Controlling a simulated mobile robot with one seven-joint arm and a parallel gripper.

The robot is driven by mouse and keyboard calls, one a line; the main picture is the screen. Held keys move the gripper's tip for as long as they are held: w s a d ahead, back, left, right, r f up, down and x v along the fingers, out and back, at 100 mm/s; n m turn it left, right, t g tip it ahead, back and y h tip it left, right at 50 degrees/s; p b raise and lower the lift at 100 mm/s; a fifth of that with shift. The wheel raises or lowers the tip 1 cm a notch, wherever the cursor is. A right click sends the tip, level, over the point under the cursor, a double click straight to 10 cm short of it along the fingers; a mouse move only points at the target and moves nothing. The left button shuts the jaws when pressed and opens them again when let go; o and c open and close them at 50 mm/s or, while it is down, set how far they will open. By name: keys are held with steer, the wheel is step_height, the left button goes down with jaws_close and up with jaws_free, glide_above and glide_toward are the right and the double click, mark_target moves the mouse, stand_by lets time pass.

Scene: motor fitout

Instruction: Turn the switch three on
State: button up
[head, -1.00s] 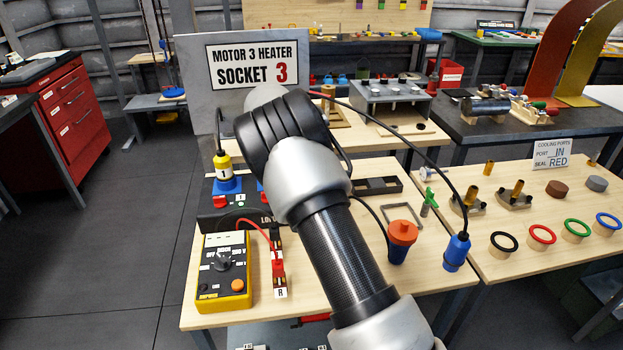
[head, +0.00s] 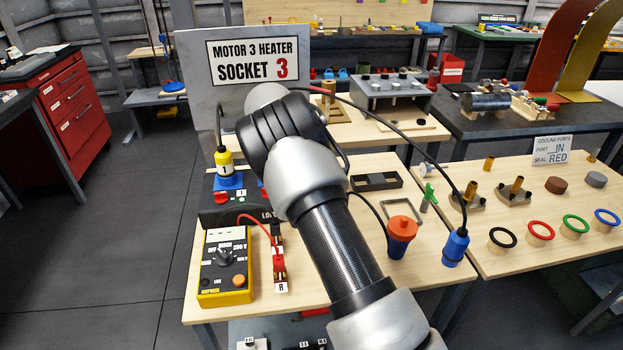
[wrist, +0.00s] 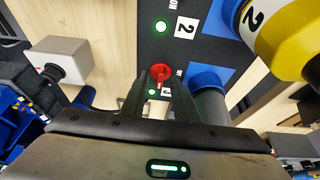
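In the wrist view a red switch knob (wrist: 160,73) sits on the dark switch panel (wrist: 140,45). My gripper (wrist: 161,80) has its two fingers on either side of the knob, close to it. A gap shows between the fingers, but whether they press on the knob I cannot tell. A green light (wrist: 152,92) glows near the knob, beside a partly hidden white label. In the head view my arm covers the gripper and most of the panel (head: 222,216).
A yellow plug marked 2 (wrist: 285,35) stands beside the fingers. Another yellow plug marked 1 (head: 225,162) stands in a blue socket.

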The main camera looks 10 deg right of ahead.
steer(key=p+v, duration=0.2)
steer(key=v, duration=1.5)
steer(key=shift+r+p, duration=0.15)
steer(key=shift+p, duration=0.15)
steer(key=s+d+r+n+t+y+p, duration=0.1)
steer(key=s+d+r+n+y+p, duration=0.1)
steer(key=s+d+r+n, duration=0.4)
steer(key=s+d+r+n+t+y+p, duration=0.1)
steer(key=s+d+r+y, duration=0.15)
steer(key=s+r, duration=0.7)
steer(key=s+f+n+t+p, duration=0.1)
steer(key=s+n, duration=0.4)
steer(key=s, duration=0.7)
steer(key=s+f+n+t+p, duration=0.2)
steer(key=s+n, duration=0.4)
steer(key=s, duration=0.6)
steer(key=shift+a+t, duration=0.25)
steer(key=shift+t, duration=0.05)
